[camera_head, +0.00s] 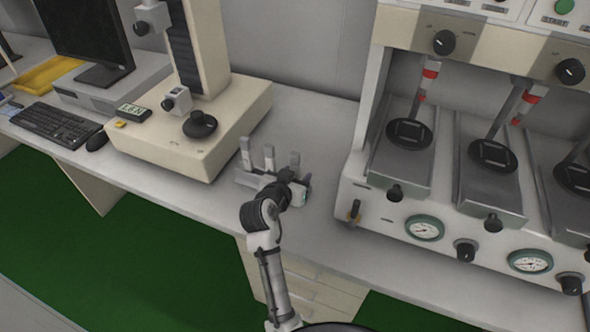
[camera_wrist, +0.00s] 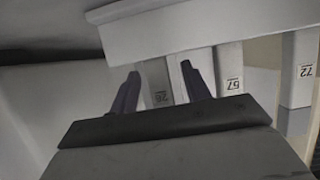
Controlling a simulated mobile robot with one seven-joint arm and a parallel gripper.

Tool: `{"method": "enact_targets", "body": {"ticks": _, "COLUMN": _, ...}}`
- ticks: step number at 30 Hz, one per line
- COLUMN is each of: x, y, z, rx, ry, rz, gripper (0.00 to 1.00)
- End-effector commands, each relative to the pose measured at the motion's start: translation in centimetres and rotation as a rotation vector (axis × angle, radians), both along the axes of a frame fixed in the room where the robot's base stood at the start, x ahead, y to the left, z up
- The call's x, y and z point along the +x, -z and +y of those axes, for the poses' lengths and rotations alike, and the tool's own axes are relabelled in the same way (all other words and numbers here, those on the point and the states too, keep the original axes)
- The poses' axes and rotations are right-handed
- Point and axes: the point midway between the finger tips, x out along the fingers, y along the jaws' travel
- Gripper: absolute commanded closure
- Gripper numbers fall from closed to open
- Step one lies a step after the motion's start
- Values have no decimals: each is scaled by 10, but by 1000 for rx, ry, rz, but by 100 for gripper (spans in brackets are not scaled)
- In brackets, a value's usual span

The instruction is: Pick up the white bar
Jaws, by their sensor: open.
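Several pale bars stand in a row on the bench; one shows in the head view (camera_head: 245,152), left of my gripper (camera_head: 274,180). In the wrist view they carry printed numbers, and a long pale block (camera_wrist: 205,28) crosses their ends. The bar marked 26 (camera_wrist: 155,78) appears between the two dark fingers of my gripper (camera_wrist: 160,68). The fingers are apart. I cannot tell whether they touch the bar. The bars marked 67 (camera_wrist: 230,72) and 72 (camera_wrist: 302,68) are to the right. Which one is the white bar is not clear.
A beige testing machine (camera_head: 160,150) with a black knob stands left of the bars. A large multi-station machine (camera_head: 440,200) with gauges is close on the right. The bench top (camera_head: 300,110) behind the bars is clear.

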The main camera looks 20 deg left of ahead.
Motion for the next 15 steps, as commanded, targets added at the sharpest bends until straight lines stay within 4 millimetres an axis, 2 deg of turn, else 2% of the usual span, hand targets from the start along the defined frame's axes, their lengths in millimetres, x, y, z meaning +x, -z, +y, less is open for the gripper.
{"method": "enact_targets", "body": {"ticks": 3, "x": 7, "y": 3, "z": -1, "rx": 0, "ry": 1, "rz": 0, "gripper": 53}}
{"method": "enact_targets", "body": {"ticks": 9, "x": 7, "y": 4, "z": -1, "rx": 1, "ry": 0, "rz": 0, "gripper": 53}}
{"method": "enact_targets", "body": {"ticks": 15, "x": 7, "y": 4, "z": 0, "rx": 0, "ry": 0, "rz": 0, "gripper": 78}}
